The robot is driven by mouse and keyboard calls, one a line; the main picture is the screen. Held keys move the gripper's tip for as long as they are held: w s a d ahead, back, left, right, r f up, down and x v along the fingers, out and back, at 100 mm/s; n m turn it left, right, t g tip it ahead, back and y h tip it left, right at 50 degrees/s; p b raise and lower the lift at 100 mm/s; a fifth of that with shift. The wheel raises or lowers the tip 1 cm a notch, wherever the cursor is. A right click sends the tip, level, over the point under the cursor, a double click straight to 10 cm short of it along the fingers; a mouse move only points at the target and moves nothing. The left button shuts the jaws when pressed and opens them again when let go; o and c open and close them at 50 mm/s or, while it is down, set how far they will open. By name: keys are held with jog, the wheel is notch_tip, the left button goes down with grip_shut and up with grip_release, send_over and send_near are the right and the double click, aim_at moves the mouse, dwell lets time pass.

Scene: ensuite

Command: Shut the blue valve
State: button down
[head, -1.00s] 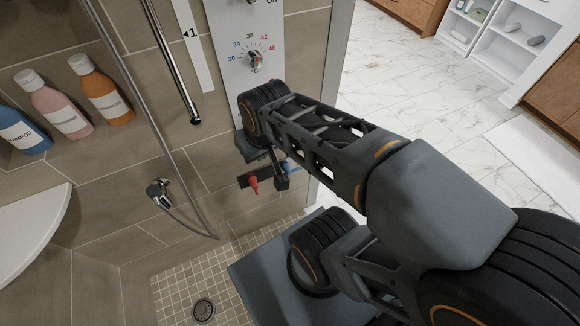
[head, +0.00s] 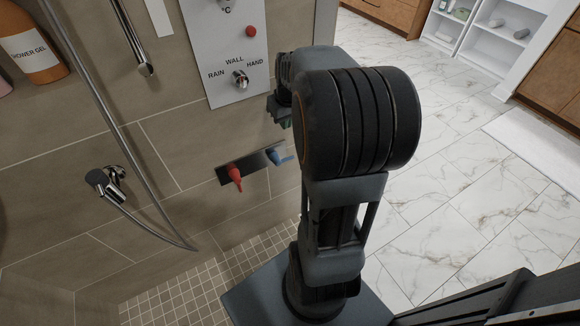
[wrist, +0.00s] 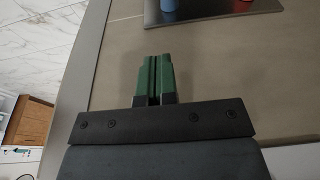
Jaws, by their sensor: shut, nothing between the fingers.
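The blue valve (head: 276,155) sits at the right end of a dark plate low on the tiled shower wall. Its lever points to the right in the head view. Only a small part of the blue valve (wrist: 168,5) shows at the top edge of the wrist view. My gripper (head: 287,123) is above and slightly right of the valve in the head view, partly hidden by my arm. In the wrist view its green fingers (wrist: 154,76) are together, empty, and apart from the valve, pointing at bare wall.
A red valve (head: 235,174) is on the same plate (head: 254,166), left of the blue one. A shower control panel (head: 226,60) is above. A hose (head: 130,140) hangs at left. The wall ends close to my gripper; marble floor (head: 440,160) lies open to the right.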

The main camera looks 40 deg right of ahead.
aim_at(290, 158)
jog(key=d+f, duration=0.2)
jog(key=d+f+b, duration=0.1)
jog(key=shift+w+f, duration=0.1)
jog(key=shift+w, duration=0.15)
jog(key=b+x, duration=0.1)
jog(key=x, duration=0.3)
jog(key=b+x, duration=0.2)
jog(key=x, duration=0.2)
jog(key=s+b+x, duration=0.1)
jog(key=x, duration=0.3)
jog(key=shift+f+b, duration=0.3)
jog(key=shift+f, duration=0.25)
jog(key=shift+s+a+f, duration=0.1)
jog(key=shift+s+f, duration=0.05)
jog(key=shift+f, duration=0.35)
